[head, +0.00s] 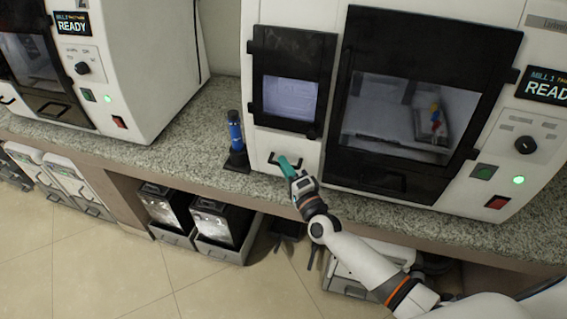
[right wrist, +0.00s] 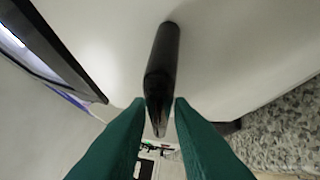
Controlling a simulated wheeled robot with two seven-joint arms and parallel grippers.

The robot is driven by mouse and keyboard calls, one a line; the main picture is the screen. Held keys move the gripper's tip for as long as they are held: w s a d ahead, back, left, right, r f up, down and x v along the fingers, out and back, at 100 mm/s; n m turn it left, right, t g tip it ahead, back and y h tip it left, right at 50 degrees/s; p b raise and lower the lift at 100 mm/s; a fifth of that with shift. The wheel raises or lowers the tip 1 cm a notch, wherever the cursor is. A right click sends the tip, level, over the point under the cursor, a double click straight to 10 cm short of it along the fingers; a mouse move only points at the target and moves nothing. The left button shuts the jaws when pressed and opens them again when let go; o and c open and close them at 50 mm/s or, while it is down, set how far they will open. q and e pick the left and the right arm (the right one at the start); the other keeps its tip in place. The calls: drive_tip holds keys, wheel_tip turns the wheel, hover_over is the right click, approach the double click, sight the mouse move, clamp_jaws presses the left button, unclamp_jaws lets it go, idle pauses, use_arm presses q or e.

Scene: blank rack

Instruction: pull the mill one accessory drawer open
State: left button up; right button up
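Mill one (head: 530,55), a white machine marked MILL 1 and READY, stands on the counter in the head view. Its accessory drawer (head: 311,157) is the white front at lower left, under a small dark-framed window, and looks flush with the body. My right gripper (head: 284,160) is at the drawer's dark handle (head: 271,158). In the right wrist view, the green fingertips (right wrist: 159,102) are on either side of the black handle (right wrist: 163,60), with narrow gaps seeming to show beside it. Firm contact is not visible. My left gripper is out of view.
A blue-and-black tool (head: 235,133) stands on the counter (head: 180,155) just left of the drawer. Mill one's large dark-framed door (head: 375,165) is to the right. Another mill (head: 140,60) stands at left. Bins (head: 222,225) sit under the counter, with open floor in front.

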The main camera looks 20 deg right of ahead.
drive_tip(key=shift+w+a, duration=0.1)
drive_tip(key=shift+w, duration=0.45)
drive_tip(key=shift+r, duration=0.1)
clamp_jaws()
drive_tip(key=shift+s, duration=0.1)
drive_tip(key=s+a+p, duration=0.2)
drive_tip(key=s+a, duration=0.4)
drive_tip(key=s, duration=0.3)
drive_tip(key=s+a+p, duration=0.2)
drive_tip(key=s+a, duration=0.4)
drive_tip(key=s, duration=0.3)
drive_tip(key=shift+s+a, duration=0.25)
drive_tip(key=shift+a, duration=0.05)
